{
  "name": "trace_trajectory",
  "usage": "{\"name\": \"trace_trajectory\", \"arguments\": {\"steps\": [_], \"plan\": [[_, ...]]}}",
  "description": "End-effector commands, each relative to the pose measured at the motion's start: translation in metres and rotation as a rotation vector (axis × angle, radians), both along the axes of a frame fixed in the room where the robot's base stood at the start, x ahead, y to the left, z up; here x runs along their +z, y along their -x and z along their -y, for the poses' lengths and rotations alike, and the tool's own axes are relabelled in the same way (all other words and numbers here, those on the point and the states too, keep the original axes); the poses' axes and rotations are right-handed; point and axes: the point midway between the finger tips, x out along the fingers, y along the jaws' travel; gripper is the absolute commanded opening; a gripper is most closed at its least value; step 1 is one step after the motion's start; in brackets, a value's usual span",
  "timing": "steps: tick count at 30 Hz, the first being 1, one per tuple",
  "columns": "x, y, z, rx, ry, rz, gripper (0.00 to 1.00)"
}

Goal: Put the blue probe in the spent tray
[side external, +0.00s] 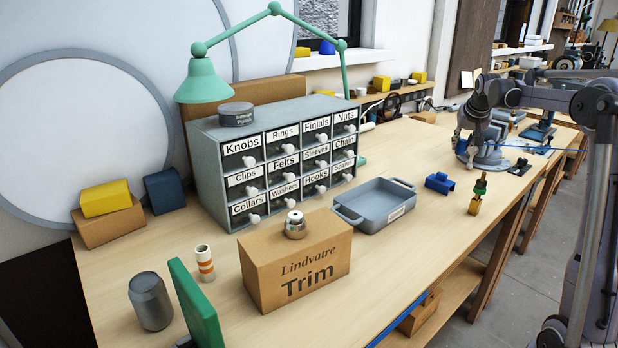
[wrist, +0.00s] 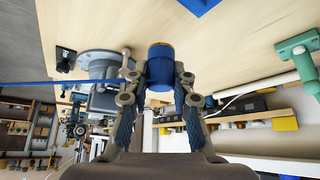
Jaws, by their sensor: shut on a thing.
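My gripper (wrist: 160,80) is shut on a blue cylinder, which I take as the blue probe (wrist: 160,66), between its two fingertips in the wrist view. A darker band with a thin orange rim marks its top end there. I cannot make out the fingertips or the probe clearly in the side external view, where my arm reaches in from the right. A grey-blue open tray (side external: 350,217) with handles stands on the bench right of the drawer cabinet. It looks empty, and its front label is too small to read. The tray does not show in the wrist view.
A drawer cabinet (side external: 233,166), green lamp (side external: 204,84) and Trim box (side external: 318,272) stand around the tray. A thin blue line (wrist: 60,82) runs left of my gripper.

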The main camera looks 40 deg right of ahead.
Motion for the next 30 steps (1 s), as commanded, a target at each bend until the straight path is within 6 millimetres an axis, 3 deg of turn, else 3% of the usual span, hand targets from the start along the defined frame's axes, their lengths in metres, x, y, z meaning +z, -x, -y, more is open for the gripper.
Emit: {"name": "trace_trajectory", "arguments": {"steps": [1,3,12,16,22,30], "plan": [[0.002,-0.004,-0.023,0.048,0.000,0.000,0.00],[0.005,-0.007,-0.051,0.110,0.000,-0.001,0.00],[0.003,-0.004,-0.158,0.349,0.007,0.001,0.00],[0.000,0.000,-0.186,0.413,0.010,0.003,0.00],[-0.005,0.000,-0.206,0.458,0.012,0.004,0.00],[-0.032,-0.036,-0.235,0.463,0.012,0.003,0.00]]}}
